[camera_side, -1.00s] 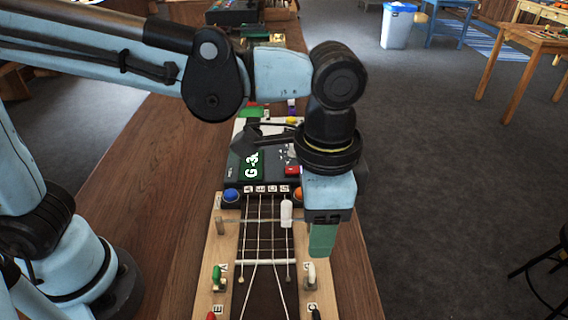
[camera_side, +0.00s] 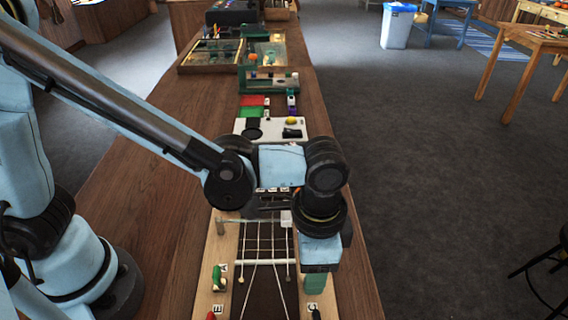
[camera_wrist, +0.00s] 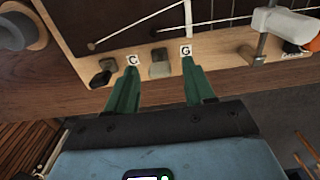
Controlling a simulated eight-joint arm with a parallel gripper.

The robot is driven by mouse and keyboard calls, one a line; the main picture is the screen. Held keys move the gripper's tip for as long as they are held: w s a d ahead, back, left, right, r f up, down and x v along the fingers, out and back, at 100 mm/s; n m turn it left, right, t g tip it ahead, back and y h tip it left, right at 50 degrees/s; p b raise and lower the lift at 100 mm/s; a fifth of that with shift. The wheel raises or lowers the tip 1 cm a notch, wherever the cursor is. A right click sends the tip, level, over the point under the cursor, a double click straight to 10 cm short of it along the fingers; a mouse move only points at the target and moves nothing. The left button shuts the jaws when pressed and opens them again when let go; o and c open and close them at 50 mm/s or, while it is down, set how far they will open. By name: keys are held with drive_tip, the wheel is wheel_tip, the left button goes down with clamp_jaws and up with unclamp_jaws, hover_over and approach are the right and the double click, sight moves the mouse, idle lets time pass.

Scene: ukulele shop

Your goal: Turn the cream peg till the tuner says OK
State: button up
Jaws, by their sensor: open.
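The ukulele neck (camera_side: 245,285) runs along the bench in the side view, with a green peg (camera_side: 218,275) on its left edge. My gripper (camera_side: 315,284) is low over its right edge and hides the cream peg there. In the wrist view my gripper (camera_wrist: 160,90) has its green fingers apart. Between them a grey-tan block (camera_wrist: 160,70) sits by the G label (camera_wrist: 186,50); it seems to be the cream peg or its post, in shade. I cannot tell whether the fingers touch it. My arm covers the tuner and its reading in the side view.
A black peg (camera_wrist: 100,78) is beside the left finger at the C label (camera_wrist: 133,60). A white lever (camera_wrist: 285,22) on a metal bar stands to the right in the wrist view. A white box (camera_side: 270,128) and trays (camera_side: 210,55) lie farther along the bench (camera_side: 150,190).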

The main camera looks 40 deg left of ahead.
drive_tip(key=shift+c, duration=0.3)
clamp_jaws()
drive_tip(key=shift+n, duration=0.3)
drive_tip(key=n, duration=0.3)
drive_tip(key=shift+n, duration=1.8)
